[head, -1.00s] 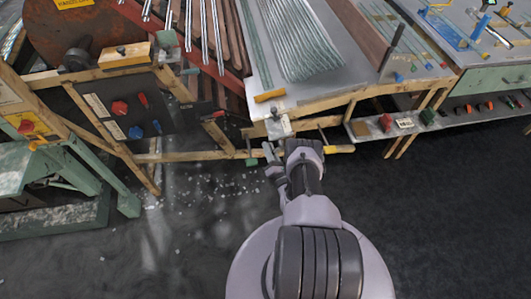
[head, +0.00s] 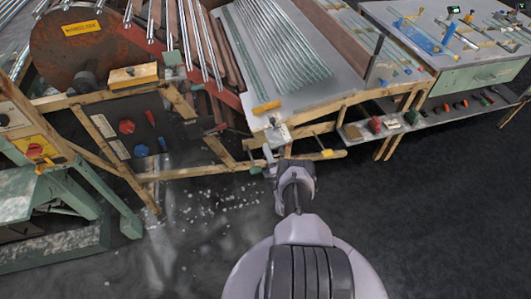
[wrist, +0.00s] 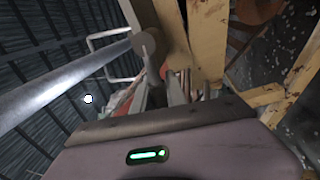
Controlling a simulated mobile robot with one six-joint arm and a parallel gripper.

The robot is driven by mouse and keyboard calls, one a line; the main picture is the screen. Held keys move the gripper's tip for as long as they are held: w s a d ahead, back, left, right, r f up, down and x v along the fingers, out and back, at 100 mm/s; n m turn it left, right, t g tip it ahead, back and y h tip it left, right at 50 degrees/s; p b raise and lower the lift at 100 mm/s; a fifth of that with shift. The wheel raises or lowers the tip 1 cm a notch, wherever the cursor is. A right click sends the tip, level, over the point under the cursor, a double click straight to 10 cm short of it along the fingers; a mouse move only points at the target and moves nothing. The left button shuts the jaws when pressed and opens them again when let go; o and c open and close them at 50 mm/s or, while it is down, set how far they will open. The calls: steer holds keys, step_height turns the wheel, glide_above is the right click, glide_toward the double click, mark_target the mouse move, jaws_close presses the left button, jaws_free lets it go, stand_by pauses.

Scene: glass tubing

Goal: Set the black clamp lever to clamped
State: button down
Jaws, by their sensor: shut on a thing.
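A small pale clamp block (head: 278,134) with a dark part on top sits at the front corner of the grey tubing table. My gripper (head: 268,154) is just below this block, under the table's front edge. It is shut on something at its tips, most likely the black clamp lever. The lever itself is hard to make out in the head view, and its position cannot be read.
A wooden frame rail (head: 322,128) and leg stand close around my gripper. Glass tubes (head: 275,45) lie on the table. The dark floor (head: 420,210) at the right is clear.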

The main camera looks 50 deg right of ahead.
steer(key=shift+w+d+r+m, duration=0.1)
steer(key=shift+d+r+m, duration=0.05)
steer(key=shift+r+m, duration=0.3)
steer(key=c, duration=1.3)
jaws_free()
steer(key=shift+f, duration=0.15)
steer(key=shift+c, duration=0.2)
steer(key=b+v, duration=0.1)
steer(key=v, duration=1.6)
steer(key=shift+a+f, duration=0.15)
steer(key=shift+a, duration=0.1)
